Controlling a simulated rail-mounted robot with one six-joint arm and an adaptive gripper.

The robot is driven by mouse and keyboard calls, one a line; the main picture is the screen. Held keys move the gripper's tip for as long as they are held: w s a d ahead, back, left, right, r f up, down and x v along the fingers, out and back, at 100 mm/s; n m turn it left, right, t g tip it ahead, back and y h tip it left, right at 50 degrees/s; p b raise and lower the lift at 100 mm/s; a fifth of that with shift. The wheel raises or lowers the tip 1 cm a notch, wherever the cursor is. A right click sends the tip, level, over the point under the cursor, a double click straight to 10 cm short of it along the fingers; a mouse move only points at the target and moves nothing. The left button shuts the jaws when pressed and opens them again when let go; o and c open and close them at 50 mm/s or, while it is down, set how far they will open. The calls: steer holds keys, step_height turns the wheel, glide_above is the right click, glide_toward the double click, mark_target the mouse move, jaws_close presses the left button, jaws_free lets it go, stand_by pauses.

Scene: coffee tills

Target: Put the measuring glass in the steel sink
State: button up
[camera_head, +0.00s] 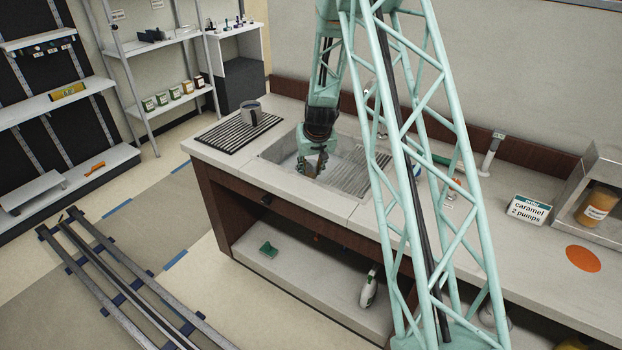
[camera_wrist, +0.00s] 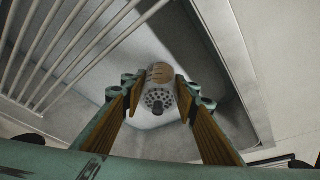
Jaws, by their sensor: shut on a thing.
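The steel sink (camera_head: 283,150) is set into the counter, and its basin fills much of the wrist view (camera_wrist: 75,115). My gripper (camera_head: 313,170) points down into the basin. In the wrist view its two fingers (camera_wrist: 157,92) are closed on a small, clear-looking piece with brownish tints and fine lines (camera_wrist: 160,73), which I take to be the measuring glass. Round drain holes show at the same spot, and the glass's outline is hard to separate from them. I cannot tell whether the glass touches the sink floor.
A wire rack (camera_head: 362,174) covers the sink's right part. A grey mug (camera_head: 251,113) stands on a striped drain mat (camera_head: 228,133) to the left. A caramel sign (camera_head: 529,210) and an orange disc (camera_head: 583,259) are on the counter at right.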

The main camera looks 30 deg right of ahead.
mark_target(311, 175)
steer(key=shift+f, duration=0.1)
steer(key=shift+f+b, duration=1.4)
steer(key=shift+f, duration=0.4)
steer(key=shift+f, duration=0.15)
steer(key=o, duration=0.8)
steer(key=shift+r, duration=0.2)
steer(key=shift+s+r, duration=0.1)
steer(key=shift+r, duration=0.25)
steer(key=p+v, duration=0.4)
steer(key=v, duration=0.7)
steer(key=shift+s+r, duration=0.1)
steer(key=shift+s, duration=0.1)
